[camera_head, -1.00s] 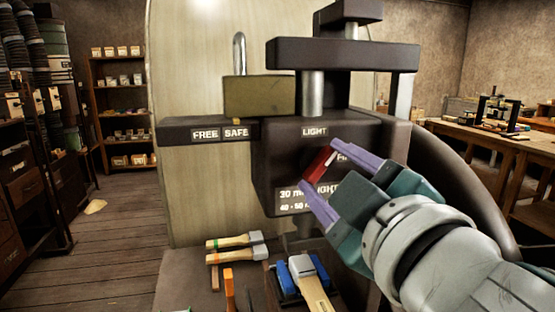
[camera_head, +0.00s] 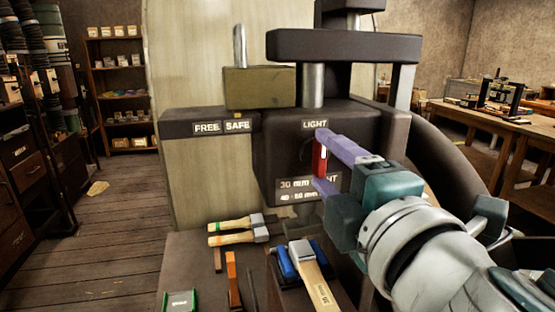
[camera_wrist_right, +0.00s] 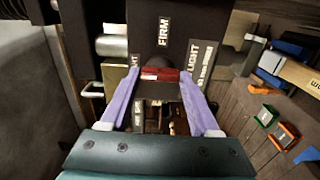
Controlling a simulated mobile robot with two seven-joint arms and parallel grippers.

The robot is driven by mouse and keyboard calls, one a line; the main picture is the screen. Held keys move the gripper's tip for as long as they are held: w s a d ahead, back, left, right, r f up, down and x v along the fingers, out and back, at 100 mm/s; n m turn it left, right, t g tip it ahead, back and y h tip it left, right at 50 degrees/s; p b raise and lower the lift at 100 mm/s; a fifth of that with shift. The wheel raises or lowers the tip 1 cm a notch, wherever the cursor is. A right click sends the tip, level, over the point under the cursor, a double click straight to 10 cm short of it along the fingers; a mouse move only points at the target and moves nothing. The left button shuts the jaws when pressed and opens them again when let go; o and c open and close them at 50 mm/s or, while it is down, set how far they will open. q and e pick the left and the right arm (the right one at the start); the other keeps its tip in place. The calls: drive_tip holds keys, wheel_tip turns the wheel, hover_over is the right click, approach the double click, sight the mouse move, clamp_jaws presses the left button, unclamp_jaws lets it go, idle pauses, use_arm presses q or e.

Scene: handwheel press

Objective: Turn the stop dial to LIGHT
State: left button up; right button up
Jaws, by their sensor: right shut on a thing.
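The stop dial (camera_head: 320,162) is a red bar knob on the front of the dark press head (camera_head: 275,165). Its white pointer mark is at the upper end, and the bar stands nearly upright below the LIGHT label (camera_head: 314,124). In the right wrist view, the red dial (camera_wrist_right: 160,75) lies between the fingertips, with the FIRM label (camera_wrist_right: 164,32) above it. My right gripper (camera_head: 320,160) is shut on the dial, its lilac fingers at the bar's upper and lower ends. The fingers hide the FIRM label in the head view. My left gripper is not in view.
A wooden table (camera_head: 480,125) stands at the back right.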

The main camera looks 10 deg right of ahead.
idle(0.5)
drive_tip(key=o, duration=1.4)
drive_tip(key=shift+c, duration=0.2)
drive_tip(key=s+b, duration=0.2)
drive_tip(key=s, duration=0.8)
drive_tip(key=shift+d+b, duration=0.2)
drive_tip(key=shift+b, duration=0.15)
